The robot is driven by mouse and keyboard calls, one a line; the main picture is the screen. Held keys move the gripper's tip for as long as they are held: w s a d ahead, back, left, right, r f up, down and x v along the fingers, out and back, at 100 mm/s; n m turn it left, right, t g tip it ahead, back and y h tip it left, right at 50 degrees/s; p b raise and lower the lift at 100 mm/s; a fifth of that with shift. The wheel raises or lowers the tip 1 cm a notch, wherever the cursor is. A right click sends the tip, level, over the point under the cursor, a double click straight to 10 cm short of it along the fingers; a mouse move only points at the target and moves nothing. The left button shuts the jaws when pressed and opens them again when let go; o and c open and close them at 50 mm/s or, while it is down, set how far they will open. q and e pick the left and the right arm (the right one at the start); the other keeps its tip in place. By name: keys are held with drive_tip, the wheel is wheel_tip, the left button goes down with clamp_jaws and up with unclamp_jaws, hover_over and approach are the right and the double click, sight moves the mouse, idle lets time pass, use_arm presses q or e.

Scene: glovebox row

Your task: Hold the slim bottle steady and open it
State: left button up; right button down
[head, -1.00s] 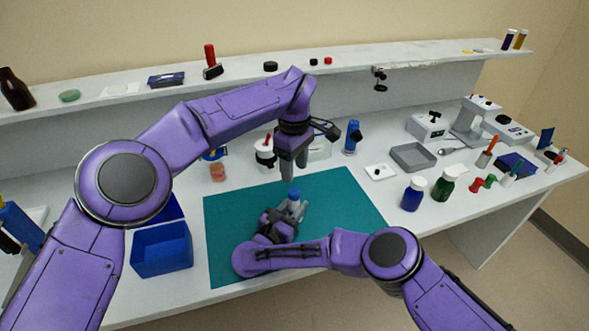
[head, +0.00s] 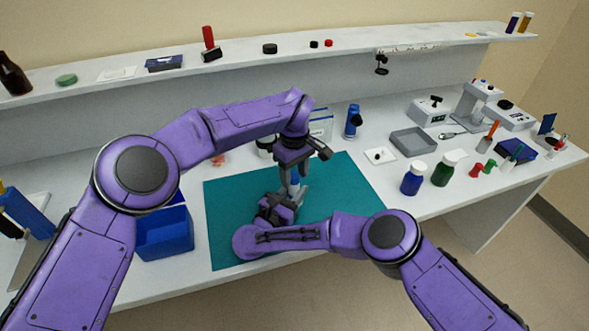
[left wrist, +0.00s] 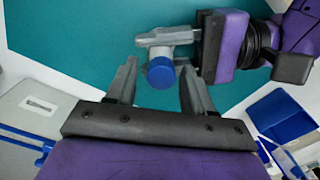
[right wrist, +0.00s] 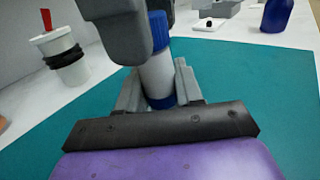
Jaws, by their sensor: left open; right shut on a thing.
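The slim bottle (right wrist: 157,78) is pale with a blue cap (right wrist: 158,32) and a blue band near its bottom. It stands upright over the teal mat (head: 345,190). My right gripper (right wrist: 160,92) is shut on the bottle's body from the side. My left gripper (left wrist: 155,85) is open and points down from above, its fingers on either side of the blue cap, which shows between them in the left wrist view (left wrist: 161,73). Contact between those fingers and the cap cannot be told. In the head view my grippers mostly hide the bottle.
A blue bin (head: 165,236) stands left of the mat. A blue bottle (head: 413,179) and a green bottle (head: 445,169) stand right of it. A grey tray (head: 412,141) and a white square dish (head: 379,155) lie behind. A shelf (head: 230,62) runs along the back.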

use_arm(q)
clamp_jaws()
